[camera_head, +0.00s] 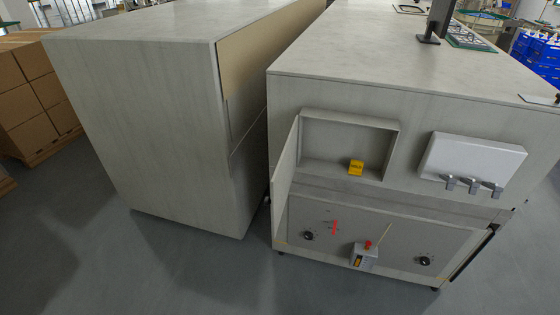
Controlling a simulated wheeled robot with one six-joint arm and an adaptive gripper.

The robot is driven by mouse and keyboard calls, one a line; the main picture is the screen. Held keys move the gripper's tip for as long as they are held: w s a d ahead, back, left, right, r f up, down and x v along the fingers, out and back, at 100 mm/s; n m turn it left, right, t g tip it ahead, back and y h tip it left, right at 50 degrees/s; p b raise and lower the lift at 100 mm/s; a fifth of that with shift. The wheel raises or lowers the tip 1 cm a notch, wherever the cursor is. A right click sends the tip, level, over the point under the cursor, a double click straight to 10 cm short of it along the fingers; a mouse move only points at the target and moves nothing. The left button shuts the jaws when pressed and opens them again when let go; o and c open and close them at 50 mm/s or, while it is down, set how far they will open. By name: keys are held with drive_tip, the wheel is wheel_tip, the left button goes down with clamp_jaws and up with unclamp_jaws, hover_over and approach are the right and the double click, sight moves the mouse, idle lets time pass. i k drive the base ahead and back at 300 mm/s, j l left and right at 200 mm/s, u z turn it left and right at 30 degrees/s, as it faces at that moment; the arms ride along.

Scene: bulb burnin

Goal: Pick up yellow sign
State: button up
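A small yellow sign (356,167) with dark marks on it sits in a shallow open recess (335,138) in the front of the grey cabinet. It rests near the middle of the recess floor, towards its front. Its marks are too small to read. My gripper is not in view, and nothing is seen touching the sign.
An open door (286,175) stands out at the recess's left side. Right of it is a white panel (472,158) with three metal hooks. Below are a small box with a red knob (368,244) and two black dials. A second cabinet (150,110) stands left; grey floor is clear in front.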

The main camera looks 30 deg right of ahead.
sight(356, 167)
drive_tip(key=i+z, duration=0.25)
drive_tip(key=i, duration=0.15)
drive_tip(key=i+j+z, duration=0.25)
drive_tip(key=i, duration=0.15)
drive_tip(key=i+j+z, duration=0.1)
drive_tip(key=j+z, duration=0.15)
drive_tip(key=j, duration=0.3)
drive_tip(key=j+z, duration=0.3)
drive_tip(key=j, duration=0.2)
drive_tip(key=i, duration=0.35)
